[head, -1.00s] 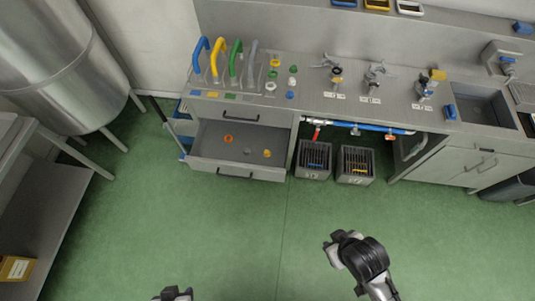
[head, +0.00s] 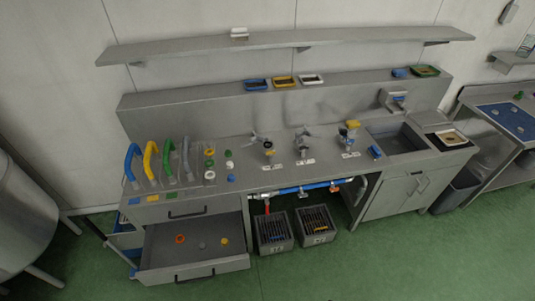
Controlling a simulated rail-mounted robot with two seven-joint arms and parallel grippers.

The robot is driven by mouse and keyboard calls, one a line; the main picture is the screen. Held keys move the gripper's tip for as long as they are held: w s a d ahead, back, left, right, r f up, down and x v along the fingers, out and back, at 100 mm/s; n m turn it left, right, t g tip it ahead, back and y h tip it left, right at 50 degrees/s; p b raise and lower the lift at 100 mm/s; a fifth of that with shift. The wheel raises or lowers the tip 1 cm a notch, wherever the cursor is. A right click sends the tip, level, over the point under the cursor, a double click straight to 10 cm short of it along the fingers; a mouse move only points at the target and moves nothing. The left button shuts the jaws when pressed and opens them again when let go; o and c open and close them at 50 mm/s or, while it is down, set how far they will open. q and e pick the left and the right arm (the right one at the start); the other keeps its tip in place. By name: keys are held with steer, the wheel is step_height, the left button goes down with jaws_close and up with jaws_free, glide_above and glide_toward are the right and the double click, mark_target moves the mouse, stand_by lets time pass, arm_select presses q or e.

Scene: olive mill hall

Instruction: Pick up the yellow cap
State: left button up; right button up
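A small round yellow piece that looks like a cap (head: 224,241) lies on the floor of the open drawer (head: 165,263), toward its right side. An orange ring (head: 180,238) and a grey disc (head: 202,245) lie to its left in the same drawer. A yellow part (head: 352,124) also sits on top of the rightmost valve on the counter. Neither of my grippers shows in the head view now.
The counter (head: 247,184) holds four curved coloured handles at left, several small caps and rings, and three valves. Two grey crates (head: 274,243) (head: 315,238) stand under it, right of the drawer. A sink (head: 398,140) is at right. Green floor in front is clear.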

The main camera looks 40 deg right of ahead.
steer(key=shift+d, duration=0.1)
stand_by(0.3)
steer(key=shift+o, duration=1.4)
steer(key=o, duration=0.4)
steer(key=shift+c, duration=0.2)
